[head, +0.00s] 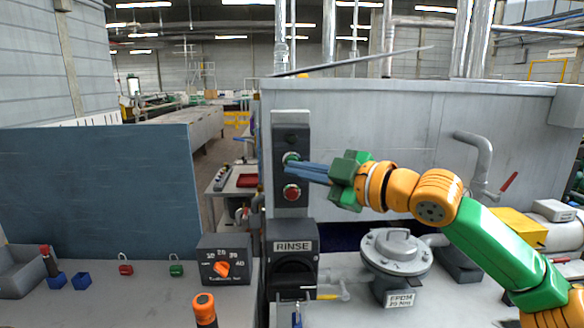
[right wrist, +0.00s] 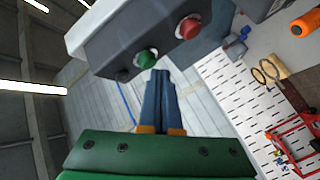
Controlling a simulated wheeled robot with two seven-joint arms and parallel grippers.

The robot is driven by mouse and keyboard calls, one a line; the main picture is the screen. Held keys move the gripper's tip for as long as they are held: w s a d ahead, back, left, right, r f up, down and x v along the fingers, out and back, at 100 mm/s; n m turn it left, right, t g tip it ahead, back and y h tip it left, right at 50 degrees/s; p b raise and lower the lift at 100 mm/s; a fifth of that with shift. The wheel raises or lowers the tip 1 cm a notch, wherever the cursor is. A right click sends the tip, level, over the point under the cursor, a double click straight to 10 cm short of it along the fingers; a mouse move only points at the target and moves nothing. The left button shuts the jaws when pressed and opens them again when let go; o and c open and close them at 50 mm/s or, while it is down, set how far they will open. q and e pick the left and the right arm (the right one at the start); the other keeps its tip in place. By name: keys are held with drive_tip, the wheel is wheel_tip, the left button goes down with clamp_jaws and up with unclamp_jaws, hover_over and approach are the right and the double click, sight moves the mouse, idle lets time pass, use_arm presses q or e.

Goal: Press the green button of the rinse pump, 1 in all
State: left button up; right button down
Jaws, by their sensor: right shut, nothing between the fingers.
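A grey control box (head: 291,125) stands upright above the RINSE unit (head: 292,247). It carries a black button at the top, a green button (head: 290,157) in the middle and a red button (head: 292,192) below. My right gripper (head: 288,168) reaches in from the right, shut and empty, its blue fingertips just below the green button and partly in front of it. In the right wrist view the fingertips (right wrist: 160,72) are close beside the green button (right wrist: 146,58), with the red button (right wrist: 188,27) further right. I cannot tell whether they touch. My left gripper is not in view.
A dial box (head: 223,262) stands left of the RINSE unit. A round-lidded grey pump housing (head: 397,250) stands to the right. An orange-topped handle (head: 204,308) rises at the front. A dark blue panel (head: 100,190) and small padlocks are on the left.

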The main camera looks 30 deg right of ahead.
drive_tip(key=shift+s+a, duration=0.15)
drive_tip(key=shift+s, duration=0.1)
drive_tip(key=s+a+b, duration=0.1)
drive_tip(key=s+b, duration=0.1)
drive_tip(key=s+a, duration=0.1)
drive_tip(key=s, duration=0.1)
drive_tip(key=shift+s+a+b, duration=0.1)
drive_tip(key=shift+a+b, duration=0.2)
drive_tip(key=shift+b, duration=0.1)
idle(0.6)
